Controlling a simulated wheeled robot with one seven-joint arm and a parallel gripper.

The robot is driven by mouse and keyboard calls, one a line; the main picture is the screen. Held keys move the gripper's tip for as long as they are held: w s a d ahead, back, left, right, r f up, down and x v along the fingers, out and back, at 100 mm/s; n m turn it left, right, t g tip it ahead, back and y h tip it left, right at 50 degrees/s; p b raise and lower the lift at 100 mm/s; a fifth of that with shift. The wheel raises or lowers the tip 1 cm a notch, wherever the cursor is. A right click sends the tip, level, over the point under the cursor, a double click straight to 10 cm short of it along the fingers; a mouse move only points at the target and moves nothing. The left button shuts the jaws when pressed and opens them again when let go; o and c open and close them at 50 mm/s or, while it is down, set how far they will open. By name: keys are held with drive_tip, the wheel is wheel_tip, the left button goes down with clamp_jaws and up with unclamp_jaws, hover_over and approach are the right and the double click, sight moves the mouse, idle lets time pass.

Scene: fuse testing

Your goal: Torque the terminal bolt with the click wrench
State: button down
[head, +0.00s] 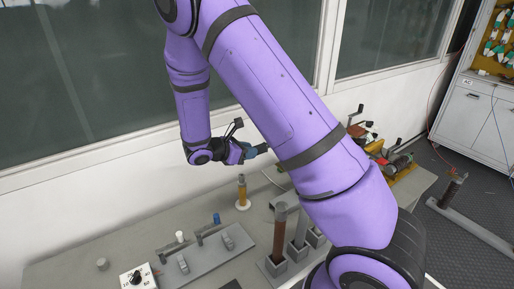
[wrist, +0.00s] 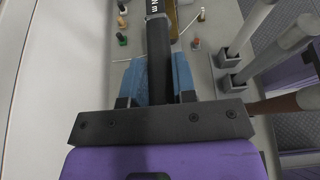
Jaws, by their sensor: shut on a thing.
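My gripper (wrist: 157,85) is shut on the black click wrench (wrist: 158,48), with a blue finger pad on each side of its handle. White lettering shows on the wrench near the top of the wrist view, and its far end is cut off there. In the head view my gripper (head: 258,151) is above the back of the bench near the wall, partly behind my own arm. The wrench cannot be made out clearly there. I cannot tell which small part is the terminal bolt.
The grey bench (head: 95,250) carries an amber cylinder on a white base (head: 242,190), a brown post (head: 280,232), grey clamp fixtures (head: 190,255) and a dial box (head: 138,275). Tools (head: 385,150) lie at the bench's right end. The wall stands close behind.

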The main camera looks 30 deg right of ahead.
idle(0.3)
drive_tip(key=shift+a, duration=0.4)
drive_tip(key=shift+f, duration=4.2)
idle(1.8)
drive_tip(key=shift+w+d+m+g, duration=0.1)
drive_tip(key=shift+w+m+g, duration=0.2)
drive_tip(key=shift+w+g, duration=0.1)
